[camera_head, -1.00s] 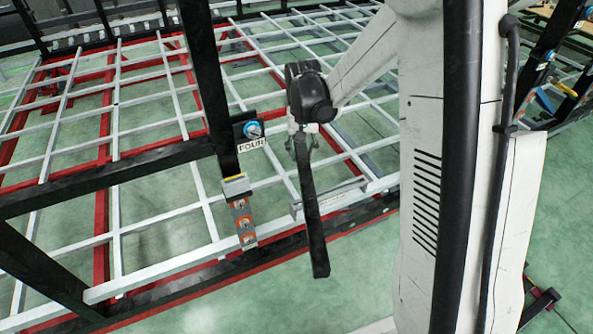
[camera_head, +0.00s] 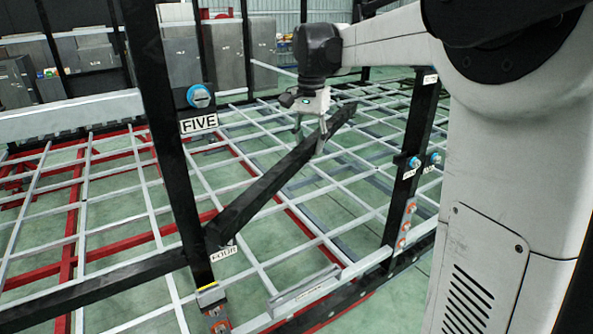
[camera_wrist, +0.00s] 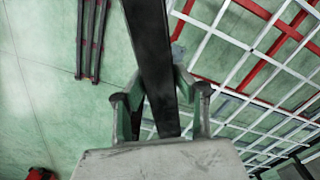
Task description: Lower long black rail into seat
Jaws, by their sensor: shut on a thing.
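My gripper (camera_head: 314,135) is shut on the long black rail (camera_head: 275,180), partway along its length. The rail is held in the air above the chassis, slanting from its upper right end down to its lower left end. That lower end appears beside the black post (camera_head: 168,150) with the FIVE and FOUR labels; I cannot tell if they touch. In the wrist view the rail (camera_wrist: 153,60) runs between the two fingers (camera_wrist: 160,112). A second black post (camera_head: 408,165) with blue knobs stands to the right. I cannot make out which spot is the seat.
A grid of pale bars (camera_head: 120,180) over red beams (camera_head: 75,240) fills the floor area below. A short silver channel (camera_head: 305,290) lies along the near edge. Grey cabinets (camera_head: 180,50) stand behind. Another black beam (camera_head: 100,285) meets the labelled post at lower left.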

